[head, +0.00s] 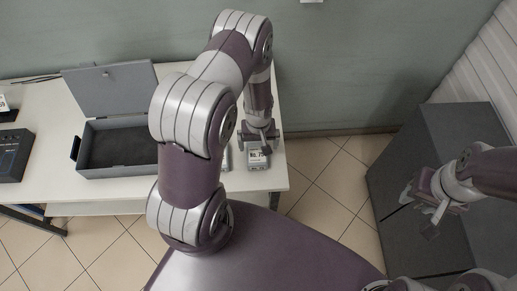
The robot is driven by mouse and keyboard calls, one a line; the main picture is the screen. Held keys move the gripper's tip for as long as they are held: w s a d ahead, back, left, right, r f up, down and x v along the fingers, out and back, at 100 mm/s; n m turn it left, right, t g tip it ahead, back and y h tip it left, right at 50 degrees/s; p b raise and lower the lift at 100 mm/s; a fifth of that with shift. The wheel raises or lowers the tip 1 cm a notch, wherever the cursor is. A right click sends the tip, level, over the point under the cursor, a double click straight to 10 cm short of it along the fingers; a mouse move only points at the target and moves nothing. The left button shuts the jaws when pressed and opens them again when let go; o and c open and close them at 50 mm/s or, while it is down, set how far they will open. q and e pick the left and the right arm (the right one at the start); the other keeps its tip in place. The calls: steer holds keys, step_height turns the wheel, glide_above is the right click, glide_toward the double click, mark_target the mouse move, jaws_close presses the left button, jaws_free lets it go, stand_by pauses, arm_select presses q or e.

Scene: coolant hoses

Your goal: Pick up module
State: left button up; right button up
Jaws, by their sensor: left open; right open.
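The module (256,168) is probably the small grey block with a white printed label near the right edge of the white table. My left gripper (262,146) is open directly above or around its far end. One finger seems to reach down over the label. I cannot tell whether the fingers touch it. My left arm hides part of the table beside it. My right gripper (420,212) is open and empty, in front of the dark grey cabinet at the right.
An open grey case (120,172) with a dark lining and raised lid stands on the white table (215,193). A dark device (13,155) sits at the far left. A grey cabinet (440,125) stands at the right. Tiled floor lies between table and cabinet.

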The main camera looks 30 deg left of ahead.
mark_target(257, 150)
arm_select(q)
steer(key=shift+s+a+f+p, duration=0.2)
steer(key=shift+f, duration=0.25)
steer(key=shift+s+a+f+p, duration=0.2)
steer(key=shift+f, duration=0.25)
steer(key=f, duration=0.2)
steer(key=w+f, duration=0.1)
steer(key=f, duration=0.1)
steer(key=shift+w+f, duration=0.1)
steer(key=shift+s, duration=0.2)
steer(key=c, duration=0.9)
steer(key=shift+w, duration=0.1)
steer(key=c, duration=0.4)
arm_select(e)
steer(key=shift+s+a+r, duration=0.1)
steer(key=shift+a+r, duration=0.05)
steer(key=shift+r, duration=0.6)
arm_select(q)
steer(key=shift+c, duration=0.2)
